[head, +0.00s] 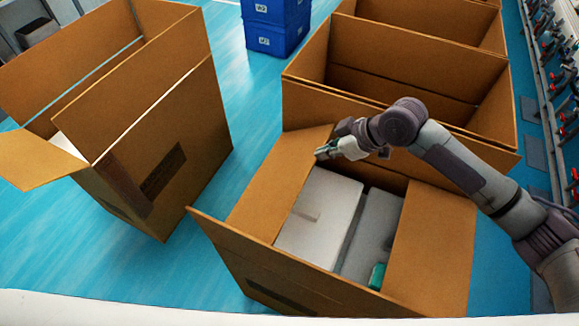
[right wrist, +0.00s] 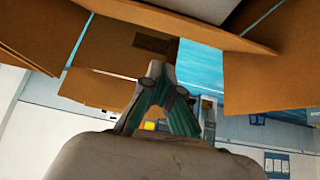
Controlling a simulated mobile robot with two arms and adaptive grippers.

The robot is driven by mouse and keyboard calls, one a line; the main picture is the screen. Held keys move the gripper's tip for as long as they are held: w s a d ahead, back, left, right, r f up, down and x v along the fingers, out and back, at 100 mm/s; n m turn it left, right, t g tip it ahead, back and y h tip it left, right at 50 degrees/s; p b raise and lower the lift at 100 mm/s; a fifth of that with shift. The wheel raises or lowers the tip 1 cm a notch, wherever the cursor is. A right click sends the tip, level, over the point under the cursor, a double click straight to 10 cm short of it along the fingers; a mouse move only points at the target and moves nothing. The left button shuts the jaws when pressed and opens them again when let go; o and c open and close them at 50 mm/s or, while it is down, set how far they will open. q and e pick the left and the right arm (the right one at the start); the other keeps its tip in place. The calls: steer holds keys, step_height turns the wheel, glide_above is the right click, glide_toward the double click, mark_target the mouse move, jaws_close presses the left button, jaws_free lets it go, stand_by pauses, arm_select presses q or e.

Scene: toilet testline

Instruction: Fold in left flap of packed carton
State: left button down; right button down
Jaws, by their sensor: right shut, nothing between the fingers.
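The packed carton (head: 285,265) stands open-topped at the lower middle of the head view, with white boxes (head: 320,215) and a small green item (head: 377,275) inside. Its left flap (head: 272,190) slopes along the left side, beside the white contents. Its right flap (head: 430,245) lies along the right side. My right gripper (head: 323,152) is shut and empty at the far end of the left flap, over the carton's far left corner; whether it touches the flap is unclear. The right wrist view also shows its closed fingers (right wrist: 157,72). My left gripper is not in view.
A tall open carton (head: 165,165) stands to the left, with blue floor between. Empty open cartons (head: 400,65) stand directly behind the packed one. Blue crates (head: 276,25) are at the back. A rack with red parts (head: 565,110) runs along the right edge.

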steer(key=a, duration=0.1)
steer(key=p, duration=0.3)
glide_above(304, 180)
steer(key=w+a, duration=0.1)
steer(key=a, duration=0.1)
steer(key=f, duration=0.7)
steer(key=shift+a+f, duration=0.15)
steer(key=shift+a, duration=0.05)
steer(key=shift+s+d+f, duration=0.2)
steer(key=shift+d+f, duration=0.25)
steer(key=shift+f, duration=0.05)
steer(key=shift+s+d+f, duration=0.15)
steer(key=shift+d+f, duration=0.25)
steer(key=shift+f, duration=0.05)
steer(key=shift+s+d+f+p, duration=0.15)
steer(key=shift+d+f+p, duration=0.25)
steer(key=shift+d+f, duration=0.05)
steer(key=shift+f, duration=0.1)
steer(key=shift+a, duration=0.1)
steer(key=shift+f, duration=0.1)
